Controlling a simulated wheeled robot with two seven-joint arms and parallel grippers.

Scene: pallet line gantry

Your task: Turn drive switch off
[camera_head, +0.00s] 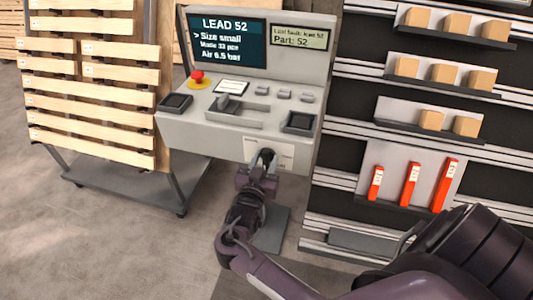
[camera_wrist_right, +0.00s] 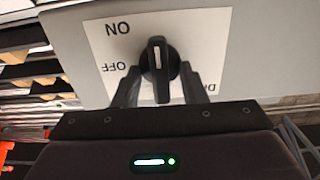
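The drive switch is a black rotary knob (camera_wrist_right: 159,62) with a pale line on its handle, on a white label plate (camera_wrist_right: 214,50). The plate appears upside down in the wrist view, with ON above OFF on its left and a partly hidden word at lower right. The pale line runs up and down in that view. My right gripper (camera_wrist_right: 159,78) has one finger on each side of the knob, with small gaps visible, so it looks open around it. In the head view the right gripper (camera_head: 262,165) is at the console's front plate (camera_head: 284,155). My left gripper is not in view.
The grey console (camera_head: 200,130) has a screen, a red emergency button (camera_head: 197,76) and several small controls on top. A rack of wooden slats (camera_head: 95,115) stands at left. Shelves with cardboard boxes (camera_head: 445,72) and red parts (camera_head: 411,184) stand at right. Floor at lower left is clear.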

